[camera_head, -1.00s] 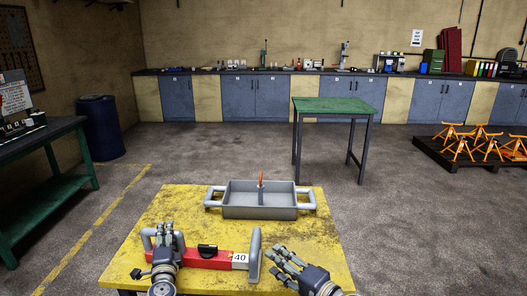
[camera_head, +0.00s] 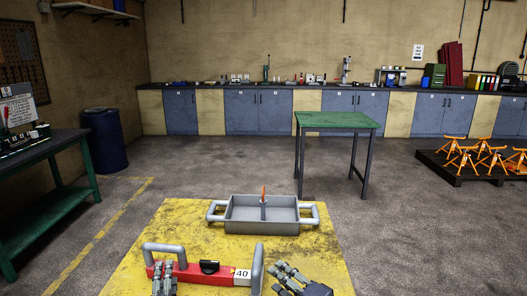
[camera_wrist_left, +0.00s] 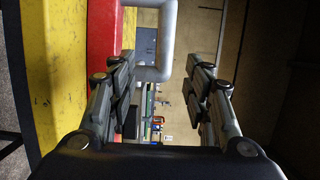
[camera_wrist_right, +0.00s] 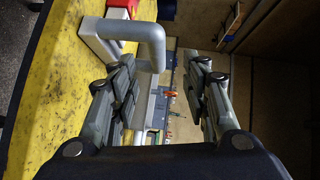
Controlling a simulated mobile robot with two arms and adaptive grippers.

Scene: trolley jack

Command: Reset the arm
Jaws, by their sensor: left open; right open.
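The red jack-like unit (camera_head: 222,276) lies on the yellow table's near part, with a grey handle at each end and a black piece on top. Its left handle (camera_head: 163,247) stands beyond my left gripper (camera_head: 163,268); its right handle (camera_head: 257,268) stands left of my right gripper (camera_head: 283,274). The left gripper overlaps the unit's left end in the head view; contact cannot be told. Both grippers are open and empty. In the left wrist view the red body (camera_wrist_left: 104,35) is left of the fingers. In the right wrist view a grey handle (camera_wrist_right: 150,40) is ahead of the fingers.
A grey two-handled tray (camera_head: 262,228) with an orange-tipped item (camera_head: 263,192) sits at the yellow table's (camera_head: 185,215) far edge. A green-topped table (camera_head: 337,120) stands beyond. Orange stands (camera_head: 462,158) are on a pallet at right. A dark workbench (camera_head: 45,150) is at left.

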